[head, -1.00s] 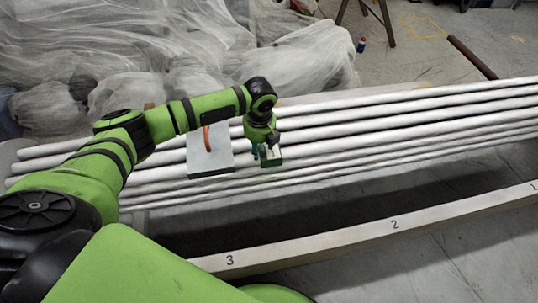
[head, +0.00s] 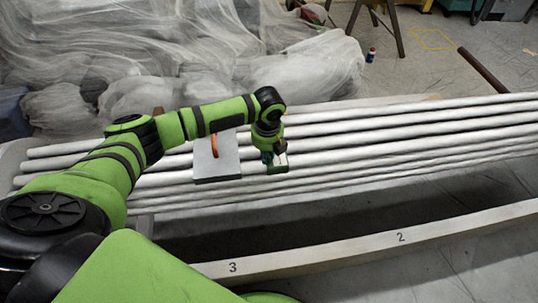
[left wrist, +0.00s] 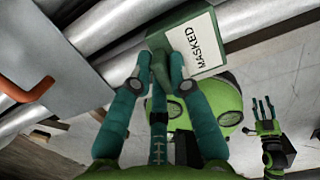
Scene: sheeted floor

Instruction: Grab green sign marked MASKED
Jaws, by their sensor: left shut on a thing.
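The green sign (left wrist: 196,40) has a white label reading MASKED in the left wrist view. In the head view it is a small green block with a pale face (head: 281,163) at the white pipes. My left gripper (head: 270,154) is above it. In the left wrist view the teal fingertips of my left gripper (left wrist: 158,68) are shut on the sign's green grip. Whether the sign touches the pipes or hangs just above them, I cannot tell. My right gripper (left wrist: 264,108) shows at the lower right of the left wrist view, fingers apart and empty.
A grey plate with an orange handle (head: 217,166) lies on the white pipes (head: 400,135) left of the sign. A numbered beam (head: 330,254) runs along the front. Plastic-sheeted heaps (head: 180,50) fill the back left.

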